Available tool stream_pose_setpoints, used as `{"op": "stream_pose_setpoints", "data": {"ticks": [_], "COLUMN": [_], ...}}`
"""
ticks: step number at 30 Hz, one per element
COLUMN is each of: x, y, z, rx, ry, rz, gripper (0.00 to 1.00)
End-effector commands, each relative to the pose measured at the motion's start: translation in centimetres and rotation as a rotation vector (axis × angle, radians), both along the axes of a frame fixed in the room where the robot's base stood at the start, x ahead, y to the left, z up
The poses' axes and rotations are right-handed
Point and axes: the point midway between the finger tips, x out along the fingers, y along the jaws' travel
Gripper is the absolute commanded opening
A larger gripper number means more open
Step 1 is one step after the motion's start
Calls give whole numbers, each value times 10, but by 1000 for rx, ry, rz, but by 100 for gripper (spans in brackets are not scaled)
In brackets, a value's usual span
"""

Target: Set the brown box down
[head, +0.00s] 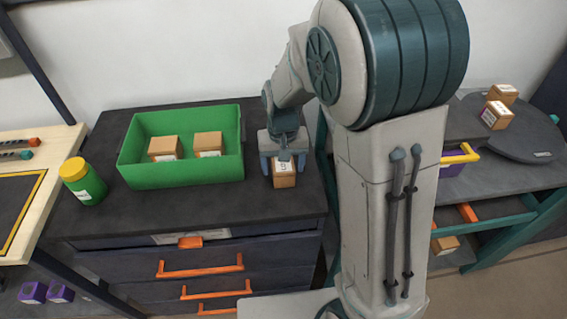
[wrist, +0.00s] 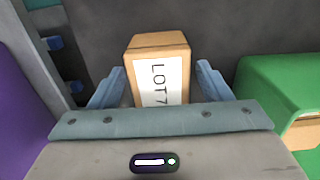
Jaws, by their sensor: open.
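A brown box (head: 284,177) with a white label stands on the dark cabinet top (head: 230,207), to the right of the green bin. In the wrist view the box (wrist: 157,65) shows a label reading "LOT 7" and sits upright between the two blue fingers. My gripper (head: 283,163) is above and around the box, and it is open. In the wrist view gaps show between the box and the fingers of my gripper (wrist: 160,85).
A green bin (head: 185,178) holding two brown boxes (head: 165,148) stands left of my gripper. A green jar with a yellow lid (head: 83,181) stands further left. A dark round plate (head: 520,138) with more boxes is at the right. Orange-handled drawers (head: 200,267) face front.

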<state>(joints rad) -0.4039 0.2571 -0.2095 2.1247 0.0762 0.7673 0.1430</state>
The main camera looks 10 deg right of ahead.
Motion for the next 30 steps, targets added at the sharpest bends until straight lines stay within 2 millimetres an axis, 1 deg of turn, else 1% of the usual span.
{"op": "stream_pose_setpoints", "data": {"ticks": [2, 5, 12, 15, 18, 23, 26, 29, 30], "x": [1, 2, 1, 1, 1, -1, -10, -30, -41], "y": [0, 0, 0, 0, 0, -1, -9, -24, -31], "z": [7, 23, 76, 95, 109, 122, 127, 133, 135], "rx": [1, 2, 2, 1, 1, 2, 10, 26, 32], "ry": [-3, -7, -7, -5, -4, -4, -16, -47, -65], "rz": [0, 1, 1, 0, 0, -1, -4, -7, -7], "gripper": [72, 72, 72, 72, 72, 72, 72, 72, 72]}}
